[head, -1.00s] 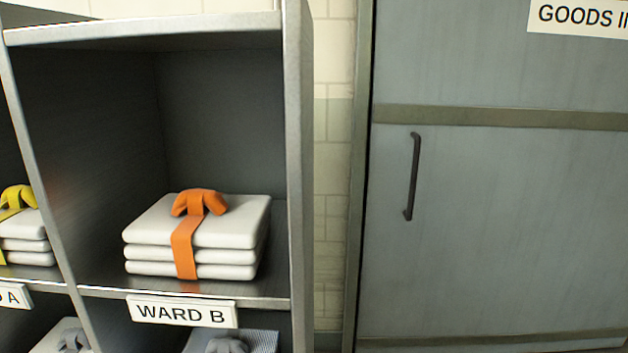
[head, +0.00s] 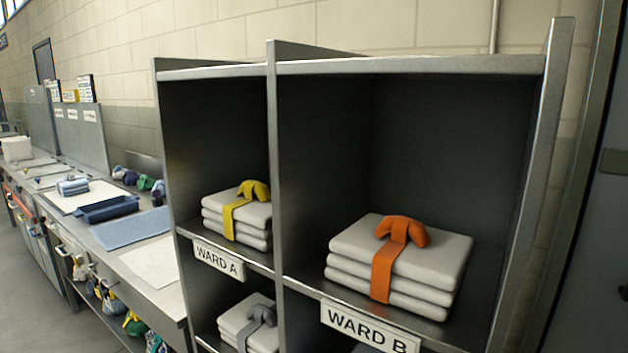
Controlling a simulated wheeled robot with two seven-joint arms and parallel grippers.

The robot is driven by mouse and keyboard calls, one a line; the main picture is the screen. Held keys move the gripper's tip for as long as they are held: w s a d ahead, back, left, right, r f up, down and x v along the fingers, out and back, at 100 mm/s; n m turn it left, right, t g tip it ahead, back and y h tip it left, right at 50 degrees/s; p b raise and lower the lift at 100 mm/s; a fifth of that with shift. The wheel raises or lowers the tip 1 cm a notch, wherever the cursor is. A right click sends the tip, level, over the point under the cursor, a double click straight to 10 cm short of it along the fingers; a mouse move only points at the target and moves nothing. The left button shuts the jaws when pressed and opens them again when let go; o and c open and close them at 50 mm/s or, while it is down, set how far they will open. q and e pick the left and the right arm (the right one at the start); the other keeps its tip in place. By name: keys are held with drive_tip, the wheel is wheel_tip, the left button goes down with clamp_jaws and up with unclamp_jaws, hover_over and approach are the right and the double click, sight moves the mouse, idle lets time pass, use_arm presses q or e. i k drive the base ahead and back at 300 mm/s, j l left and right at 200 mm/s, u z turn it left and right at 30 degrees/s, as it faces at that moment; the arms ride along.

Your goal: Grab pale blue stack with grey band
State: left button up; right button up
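A small pale blue folded stack (head: 72,187) lies far left on the long counter; it is too small to tell its band's colour. A whitish stack with a grey band (head: 247,322) sits in the lower left shelf compartment, partly cut off by the bottom edge. In the lower right compartment only a grey sliver (head: 366,348) shows behind the WARD B label; its stack is mostly hidden. Neither of my grippers is in view.
White stacks with a yellow band (head: 238,218) and an orange band (head: 400,262) fill the upper compartments, labelled WARD A (head: 218,260) and WARD B (head: 368,328). The counter holds a dark blue tray (head: 107,209) and a blue mat (head: 130,229). Grey floor (head: 35,300) is open at left.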

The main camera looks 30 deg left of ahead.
sight(72, 186)
drive_tip(key=u, duration=2.4)
drive_tip(key=i+j+u, duration=0.25)
drive_tip(key=i, duration=0.5)
drive_tip(key=i+u, duration=0.3)
drive_tip(key=i, duration=2.7)
drive_tip(key=i+z, duration=0.3)
drive_tip(key=i, duration=0.2)
drive_tip(key=i+j+z, duration=0.25)
drive_tip(key=i, duration=0.2)
drive_tip(key=i+j+z, duration=0.3)
drive_tip(key=i, duration=0.2)
drive_tip(key=i+j+z, duration=0.3)
drive_tip(key=i+l, duration=0.05)
drive_tip(key=i, duration=0.1)
